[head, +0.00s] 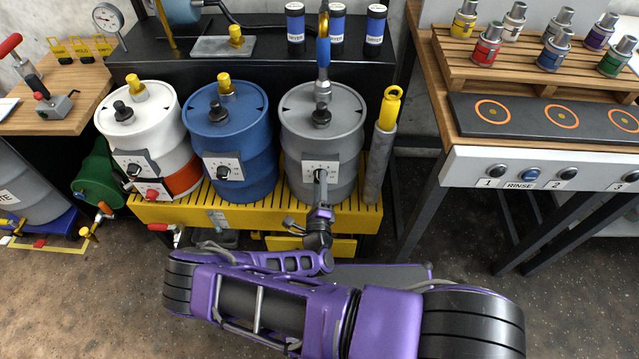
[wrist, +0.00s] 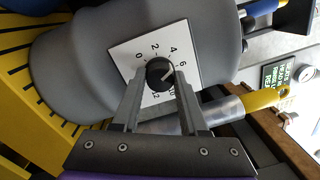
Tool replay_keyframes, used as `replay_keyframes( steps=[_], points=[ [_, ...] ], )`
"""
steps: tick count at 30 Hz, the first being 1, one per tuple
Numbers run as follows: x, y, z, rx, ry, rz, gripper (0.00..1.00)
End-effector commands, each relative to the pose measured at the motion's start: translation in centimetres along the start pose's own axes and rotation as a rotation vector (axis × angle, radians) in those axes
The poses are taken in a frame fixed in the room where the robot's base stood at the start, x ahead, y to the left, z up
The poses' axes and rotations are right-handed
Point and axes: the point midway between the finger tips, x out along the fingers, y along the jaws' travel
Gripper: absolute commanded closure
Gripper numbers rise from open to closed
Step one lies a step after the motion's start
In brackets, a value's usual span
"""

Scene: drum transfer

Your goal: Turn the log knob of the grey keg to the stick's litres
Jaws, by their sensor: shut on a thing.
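The grey keg (head: 343,135) stands third in the keg row, with a white dial plate (head: 309,167) on its front. In the wrist view the plate (wrist: 127,47) carries numbers from 0 to 12 around a black log knob (wrist: 160,72). My gripper (wrist: 160,82) is shut on this knob, one finger on each side; it also shows in front of the keg in the head view (head: 320,177). A light pointer mark on the knob slants up and right, roughly towards 6. A yellow-handled stick (head: 390,108) sits in a grey tube right of the keg; no litre reading is visible on it.
A blue keg (head: 228,150) and a white-and-orange keg (head: 140,125) stand left on the same yellow slatted pallet (head: 160,212). A hose fitting (head: 322,90) hangs over the grey keg's top. A bench with buttons (head: 530,174) is at right.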

Motion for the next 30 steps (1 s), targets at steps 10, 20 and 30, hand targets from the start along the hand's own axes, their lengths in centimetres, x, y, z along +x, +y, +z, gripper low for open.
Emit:
replay_keyframes(
  steps=[10, 20, 30],
  points=[
    [-0.12, 0.07, -0.11, -0.185, -0.005, 0.008, 1.00],
    [-0.13, 0.08, -0.12, -0.236, -0.007, 0.010, 1.00],
    [-0.14, 0.09, -0.14, -0.236, -0.007, 0.010, 0.55]
  ],
)
